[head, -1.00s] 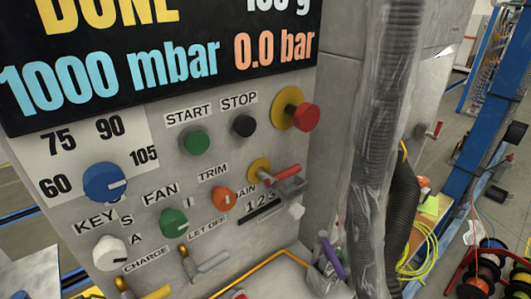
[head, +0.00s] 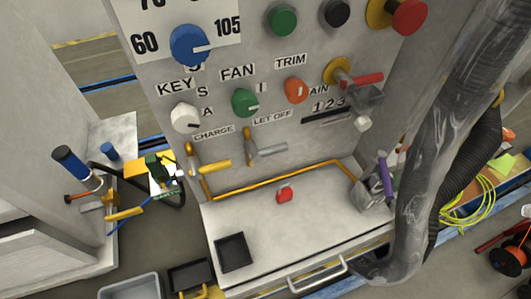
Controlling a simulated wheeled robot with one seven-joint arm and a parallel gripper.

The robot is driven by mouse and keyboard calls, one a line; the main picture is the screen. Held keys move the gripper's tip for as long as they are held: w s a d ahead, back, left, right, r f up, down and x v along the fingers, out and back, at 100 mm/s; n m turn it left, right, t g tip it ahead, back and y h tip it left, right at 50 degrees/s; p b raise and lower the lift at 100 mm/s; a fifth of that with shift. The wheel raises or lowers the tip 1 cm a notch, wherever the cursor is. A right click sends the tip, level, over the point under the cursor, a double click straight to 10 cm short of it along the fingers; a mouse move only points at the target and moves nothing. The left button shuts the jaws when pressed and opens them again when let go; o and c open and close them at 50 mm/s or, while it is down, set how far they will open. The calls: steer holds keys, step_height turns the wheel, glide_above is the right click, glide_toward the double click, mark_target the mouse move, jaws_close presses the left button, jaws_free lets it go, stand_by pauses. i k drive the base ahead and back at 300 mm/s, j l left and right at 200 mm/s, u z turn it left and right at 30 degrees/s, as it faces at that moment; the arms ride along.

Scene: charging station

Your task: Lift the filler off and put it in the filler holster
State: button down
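I cannot tell for certain which part is the filler. A green and black fitting with a yellow block (head: 155,172) and a dark hose sits left of the panel. Beside it a blue and white cylinder (head: 78,168) leans over a brass-coloured clamp (head: 112,208). At the right end of the ledge is a grey bracket (head: 372,193) with a purple bar (head: 385,168); it may be a holster, but I cannot tell. My gripper is not in view.
The grey panel (head: 270,65) carries knobs and levers. Its shelf (head: 275,240) holds a black square tray (head: 234,252) and a small red piece (head: 284,194). A thick plastic-wrapped sleeve (head: 435,120) crosses the right side. Grey (head: 130,287) and black (head: 190,275) bins stand below left.

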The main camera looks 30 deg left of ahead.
mark_target(63, 154)
steer(key=u, duration=1.8)
steer(key=j+z, duration=0.15)
steer(key=j, duration=0.25)
steer(key=k+j+z, duration=0.15)
steer(key=j, duration=0.2)
steer(key=k+j+z, duration=0.15)
steer(key=j, duration=0.2)
steer(key=k+j+z, duration=0.1)
steer(key=j, duration=0.25)
